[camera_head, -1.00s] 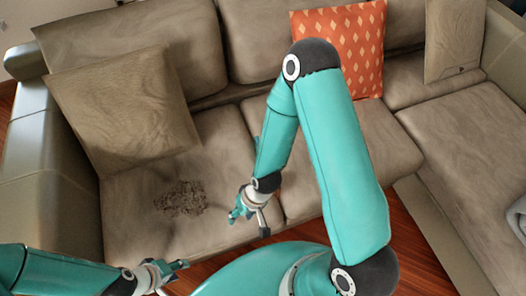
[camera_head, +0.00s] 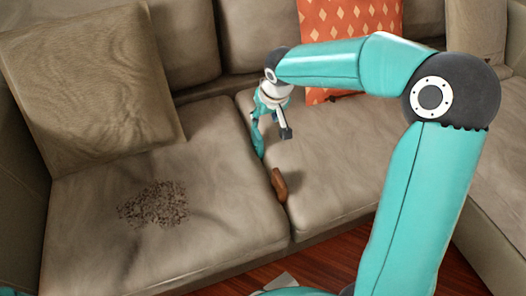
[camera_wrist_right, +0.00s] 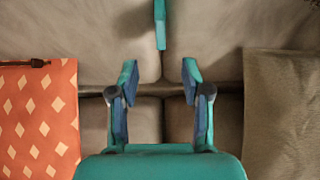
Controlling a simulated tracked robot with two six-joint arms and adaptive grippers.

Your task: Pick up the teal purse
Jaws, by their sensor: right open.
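A narrow teal thing, which looks like the purse (camera_head: 257,143) seen nearly edge-on, stands at the seam between two seat cushions. In the right wrist view it is a thin teal strip (camera_wrist_right: 160,25) at the top centre, beyond the fingertips and in line with the gap between them. My right gripper (camera_head: 272,122) is open and empty above the seam, close to the purse, and partly covers its upper end in the head view. Both fingers of the right gripper (camera_wrist_right: 160,66) show apart in the wrist view. My left gripper is out of view.
A small brown object (camera_head: 279,186) lies at the seam near the front edge. A dark patch (camera_head: 153,204) marks the left seat (camera_head: 90,240). An orange patterned cushion (camera_head: 320,20) and a large beige cushion (camera_head: 90,80) lean on the backrest.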

